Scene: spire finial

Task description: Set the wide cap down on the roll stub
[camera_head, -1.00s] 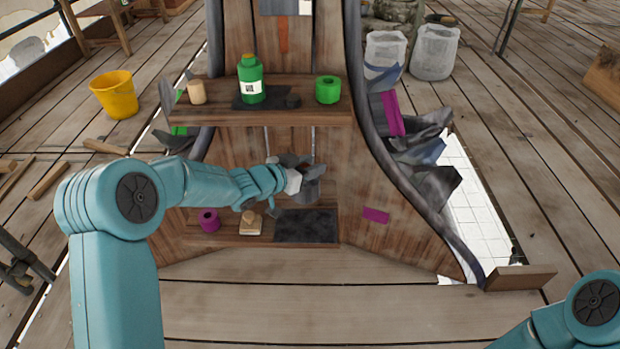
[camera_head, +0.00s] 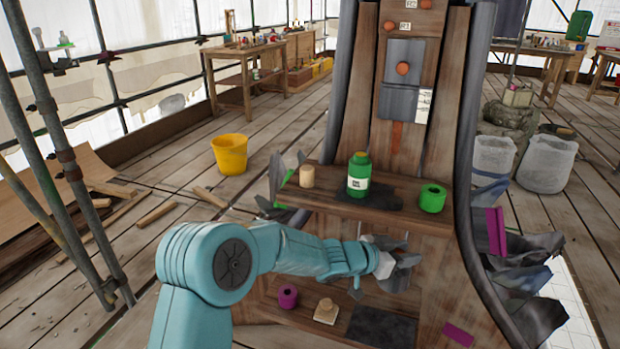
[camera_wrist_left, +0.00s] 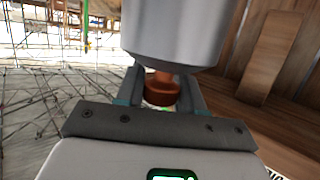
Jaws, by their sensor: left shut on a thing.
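My left gripper (camera_head: 392,268) is in front of the wooden tower, below the upper shelf. In the left wrist view, my left gripper (camera_wrist_left: 160,92) is shut on a reddish-brown knob-like piece (camera_wrist_left: 160,88). A wide grey cylinder (camera_wrist_left: 175,30) is just beyond the knob and seems joined to it; this looks like the wide cap, though I cannot be sure. I cannot tell for certain which piece is the roll stub. My right gripper is out of view.
The upper shelf (camera_head: 385,207) holds a cream cylinder (camera_head: 307,177), a green bottle (camera_head: 358,177) and a green roll (camera_head: 432,198). Below are a magenta roll (camera_head: 287,296), a wooden knobbed block (camera_head: 326,312) and a dark mat (camera_head: 382,328). Bent grey sheets (camera_head: 515,275) jut out at the right.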

